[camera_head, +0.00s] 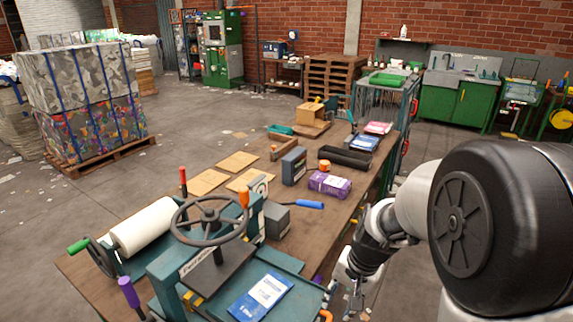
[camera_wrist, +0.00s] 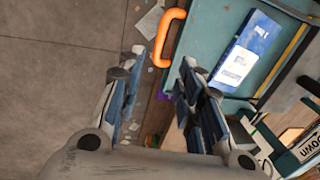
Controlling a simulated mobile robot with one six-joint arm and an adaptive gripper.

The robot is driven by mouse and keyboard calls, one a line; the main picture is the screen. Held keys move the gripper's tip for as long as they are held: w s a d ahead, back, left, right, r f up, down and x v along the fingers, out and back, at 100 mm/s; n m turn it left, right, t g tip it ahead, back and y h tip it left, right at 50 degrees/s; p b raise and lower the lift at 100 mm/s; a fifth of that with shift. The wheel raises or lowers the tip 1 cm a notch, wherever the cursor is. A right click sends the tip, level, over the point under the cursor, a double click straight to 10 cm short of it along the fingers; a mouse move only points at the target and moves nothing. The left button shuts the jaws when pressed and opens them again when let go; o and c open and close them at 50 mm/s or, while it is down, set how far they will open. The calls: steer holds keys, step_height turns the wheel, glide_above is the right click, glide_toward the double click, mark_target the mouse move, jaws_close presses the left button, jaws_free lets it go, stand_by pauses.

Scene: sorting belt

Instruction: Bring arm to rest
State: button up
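My arm (camera_head: 400,212) reaches down past the right edge of the workbench in the head view. My gripper (camera_head: 357,296) hangs low beside the teal press, over the floor. In the wrist view my gripper (camera_wrist: 160,82) has its two fingers apart, with nothing between them but floor and litter behind. An orange handle (camera_wrist: 170,38) on the teal tray's edge shows just beyond the fingertips, and I cannot tell the exact gap.
The teal tray (camera_head: 296,287) carries a blue and white packet (camera_head: 260,297). A handwheel (camera_head: 209,214) and roller (camera_head: 143,228) stand nearby. The wooden workbench (camera_head: 318,222) holds a purple packet (camera_head: 330,184) and a black tray (camera_head: 345,157). Open floor (camera_head: 80,205) lies left.

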steer(key=s+a+r+n+t+h, duration=0.1)
steer(key=s+r+n, duration=0.6)
steer(key=s+r, duration=0.8)
steer(key=shift+s+a+r+t+h, duration=0.5)
steer(key=shift+s+t, duration=0.6)
steer(key=shift+s, duration=1.4)
steer(key=shift+a, duration=0.1)
